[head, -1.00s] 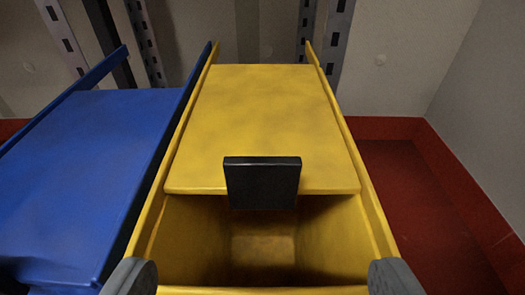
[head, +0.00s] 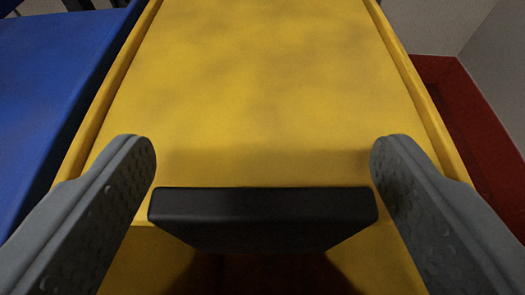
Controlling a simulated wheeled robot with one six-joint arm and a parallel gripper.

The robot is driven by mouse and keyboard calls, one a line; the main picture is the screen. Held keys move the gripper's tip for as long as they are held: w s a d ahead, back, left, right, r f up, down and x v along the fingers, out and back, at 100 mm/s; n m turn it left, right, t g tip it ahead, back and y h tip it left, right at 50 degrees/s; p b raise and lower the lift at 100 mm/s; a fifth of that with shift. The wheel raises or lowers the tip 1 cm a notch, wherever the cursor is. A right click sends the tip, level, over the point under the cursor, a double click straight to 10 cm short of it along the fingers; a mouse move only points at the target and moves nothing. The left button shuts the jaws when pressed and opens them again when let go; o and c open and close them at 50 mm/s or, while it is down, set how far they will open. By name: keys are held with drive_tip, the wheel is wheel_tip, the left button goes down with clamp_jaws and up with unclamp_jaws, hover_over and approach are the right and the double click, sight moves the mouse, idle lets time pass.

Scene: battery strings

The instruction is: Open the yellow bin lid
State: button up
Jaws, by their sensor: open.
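The yellow bin lid (head: 262,85) fills the middle of the head view, lying between the bin's raised yellow side rails (head: 407,70). A black block-shaped handle (head: 262,205) stands at the lid's near edge. My gripper (head: 263,165) is open, with one grey finger on each side of the handle. A small gap shows between each finger and the handle's ends, and nothing is held.
A blue bin lid (head: 50,85) lies close along the left side of the yellow bin. On the right are a red floor area (head: 470,120) and a pale wall (head: 500,50).

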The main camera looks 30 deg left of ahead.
sight(264, 91)
drive_tip(key=c, duration=1.4)
drive_tip(key=w+a, duration=0.1)
drive_tip(key=w, duration=0.1)
drive_tip(key=w+a, duration=0.3)
drive_tip(key=w, duration=0.2)
drive_tip(key=shift+w+a, duration=0.1)
drive_tip(key=shift+a, duration=0.3)
drive_tip(key=o, duration=1.4)
drive_tip(key=shift+d, duration=0.15)
drive_tip(key=v, duration=1.7)
